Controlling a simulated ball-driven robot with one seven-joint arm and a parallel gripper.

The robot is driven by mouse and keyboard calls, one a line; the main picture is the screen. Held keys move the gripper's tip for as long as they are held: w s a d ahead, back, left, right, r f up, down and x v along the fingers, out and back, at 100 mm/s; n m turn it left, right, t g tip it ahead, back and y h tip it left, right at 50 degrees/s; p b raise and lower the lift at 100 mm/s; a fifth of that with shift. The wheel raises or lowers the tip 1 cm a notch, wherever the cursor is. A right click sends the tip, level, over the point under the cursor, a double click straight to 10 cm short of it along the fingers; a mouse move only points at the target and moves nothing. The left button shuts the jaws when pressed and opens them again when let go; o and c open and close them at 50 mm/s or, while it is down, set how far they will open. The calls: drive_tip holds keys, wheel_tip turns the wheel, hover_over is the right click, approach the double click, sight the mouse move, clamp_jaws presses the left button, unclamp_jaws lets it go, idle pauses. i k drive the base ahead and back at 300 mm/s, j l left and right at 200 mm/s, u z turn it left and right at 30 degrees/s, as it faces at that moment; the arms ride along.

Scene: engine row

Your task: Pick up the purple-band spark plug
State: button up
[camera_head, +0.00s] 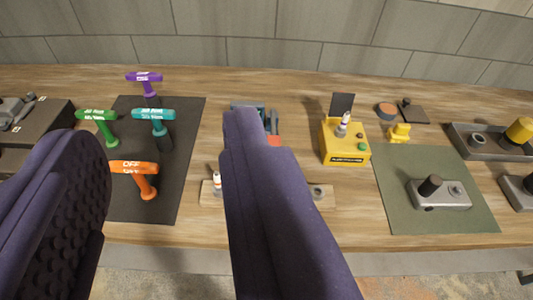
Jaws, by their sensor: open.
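My gripper (165,128) is open, its two dark purple fingers wide apart in the foreground, with nothing visible held between them. A white spark plug (345,121) stands upright on top of a yellow tester box (345,146), right of my right finger; it seems to carry a dark purplish band, too small to be sure. Another white spark plug (216,181) with a red-orange band stands in a pale wooden holder (207,194), just left of the right finger. The right finger hides the middle of this holder, so any plugs there are hidden.
Purple, green, teal and orange T-handled tools (146,171) stand on a black mat (185,140) at left. A green mat (400,165) at right bears a grey metal part (440,195). A blue-grey and red object (273,125) is partly hidden behind the right finger. A tiled wall (300,55) closes the back.

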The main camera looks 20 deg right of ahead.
sight(342, 127)
drive_tip(key=z, duration=4.2)
drive_tip(key=u, duration=3.4)
drive_tip(key=i+l, duration=0.25)
drive_tip(key=i, duration=0.2)
drive_tip(key=i+l, duration=0.25)
drive_tip(key=i, duration=0.15)
drive_tip(key=l+z, duration=0.05)
